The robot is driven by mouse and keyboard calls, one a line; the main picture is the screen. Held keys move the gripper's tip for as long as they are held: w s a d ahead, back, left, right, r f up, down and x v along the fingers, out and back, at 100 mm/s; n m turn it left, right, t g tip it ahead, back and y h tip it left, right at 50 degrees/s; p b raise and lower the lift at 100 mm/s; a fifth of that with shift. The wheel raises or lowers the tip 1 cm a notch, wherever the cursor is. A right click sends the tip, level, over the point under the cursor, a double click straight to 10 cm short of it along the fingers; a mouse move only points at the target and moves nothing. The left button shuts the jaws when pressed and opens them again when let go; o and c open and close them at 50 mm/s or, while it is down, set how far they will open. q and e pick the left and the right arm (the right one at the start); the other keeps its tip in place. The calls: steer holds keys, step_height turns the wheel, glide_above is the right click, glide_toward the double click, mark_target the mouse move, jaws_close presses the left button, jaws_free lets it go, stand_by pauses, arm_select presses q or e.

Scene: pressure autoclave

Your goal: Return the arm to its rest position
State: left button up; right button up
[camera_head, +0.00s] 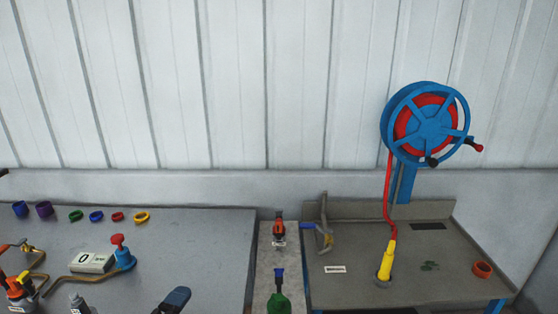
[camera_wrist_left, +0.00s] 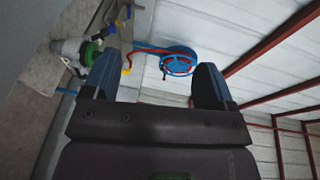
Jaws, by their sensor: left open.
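My left gripper (camera_wrist_left: 157,86) shows in the left wrist view with its two dark blue fingers wide apart and nothing between them. In the head view, a dark blue fingertip that looks like part of my left gripper (camera_head: 174,299) shows at the bottom edge, in front of the grey bench. The rest of my left arm is out of that view. I do not see my right gripper.
The left bench (camera_head: 200,245) holds several coloured rings, a scale (camera_head: 92,262) and a red-topped blue device (camera_head: 121,254). A blue hose reel (camera_head: 428,124) with a yellow nozzle (camera_head: 386,262) stands over the right sink bench (camera_head: 350,290). Green and red fittings stand between the benches.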

arm_select(q)
steer(key=s+a+f+n+g+y, duration=0.35)
steer(key=s+n+g, duration=0.25)
steer(key=s+n, duration=0.5)
steer(key=s+a+f+n+g+y, duration=0.2)
steer(key=s+a+f+n+g, duration=0.25)
steer(key=s+n+g, duration=0.55)
steer(key=w+f+t+b, duration=0.2)
steer(key=f+t+b, duration=0.3)
steer(key=f, duration=0.5)
steer(key=w+f+m+t+b, duration=0.1)
steer(key=w+f+t+b, duration=0.2)
steer(key=f, duration=0.7)
steer(key=t+h+b, duration=0.1)
steer(key=t+b, duration=0.1)
steer(key=t, duration=0.1)
steer(key=shift+a+m, duration=0.25)
steer(key=shift+m, duration=0.05)
